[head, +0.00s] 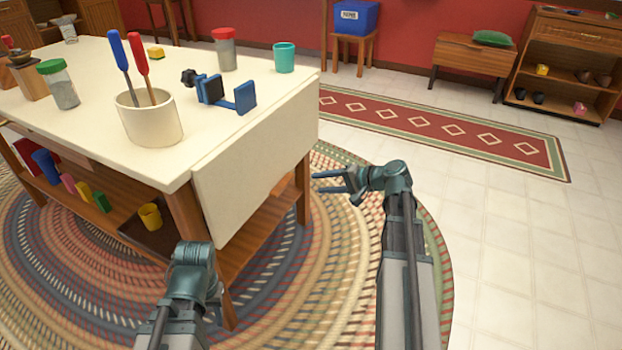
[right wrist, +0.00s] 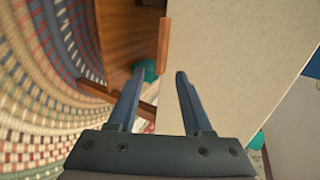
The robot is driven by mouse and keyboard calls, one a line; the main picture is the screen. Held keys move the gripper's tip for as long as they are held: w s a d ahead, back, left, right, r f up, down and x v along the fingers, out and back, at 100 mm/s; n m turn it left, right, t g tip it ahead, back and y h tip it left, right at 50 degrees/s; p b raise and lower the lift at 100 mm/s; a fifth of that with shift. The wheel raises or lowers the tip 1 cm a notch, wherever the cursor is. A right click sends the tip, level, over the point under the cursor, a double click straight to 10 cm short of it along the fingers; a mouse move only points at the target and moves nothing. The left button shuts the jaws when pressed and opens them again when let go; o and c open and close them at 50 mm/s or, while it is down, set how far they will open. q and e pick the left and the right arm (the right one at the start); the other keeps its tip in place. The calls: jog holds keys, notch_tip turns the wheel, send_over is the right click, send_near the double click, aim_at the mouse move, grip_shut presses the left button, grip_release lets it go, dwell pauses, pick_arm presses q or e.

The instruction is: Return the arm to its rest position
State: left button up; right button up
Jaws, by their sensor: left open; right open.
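My right gripper (head: 338,183) is right of the table's front corner, above the rug, with its fingers pointing left toward the table. It is open, and in the right wrist view (right wrist: 156,100) nothing is held between its two fingers. My left arm comes in at the bottom left, and its gripper end (head: 195,270) is low in front of the table, near the table leg. Its fingers are mostly hidden by the wrist, and I see nothing held there.
The cream-topped table (head: 215,150) is close ahead of both arms, with a hanging side panel. It carries a utensil crock (head: 150,122), a blue clamp-like item (head: 228,93), jars and a teal cup (head: 284,57). The round braided rug (head: 335,270) and the tiled floor at right are clear.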

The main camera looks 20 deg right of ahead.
jog(key=shift+s+d+r, duration=0.15)
jog(key=shift+s+d, duration=0.05)
jog(key=shift+s, duration=0.1)
jog(key=s+a+f+n+g+h+p, duration=0.1)
jog(key=s+a+f+n+g, duration=0.25)
jog(key=a, duration=0.55)
jog(key=s+a+f+n+g+h+p, duration=0.1)
jog(key=s+a+f+n+g+p, duration=0.2)
jog(key=a, duration=0.7)
jog(key=s+a+n+g+h+p, duration=0.1)
jog(key=s+a+n+g+h, duration=0.1)
jog(key=s+a+n+h, duration=0.35)
jog(key=s+a+n+g+h, duration=0.2)
jog(key=s, duration=0.6)
notch_tip(320, 180, up, 38)
jog(key=p, duration=3.8)
jog(key=shift+s+a+f, duration=0.2)
jog(key=shift+s+a, duration=0.05)
jog(key=shift+s, duration=0.05)
jog(key=shift+t, duration=0.25)
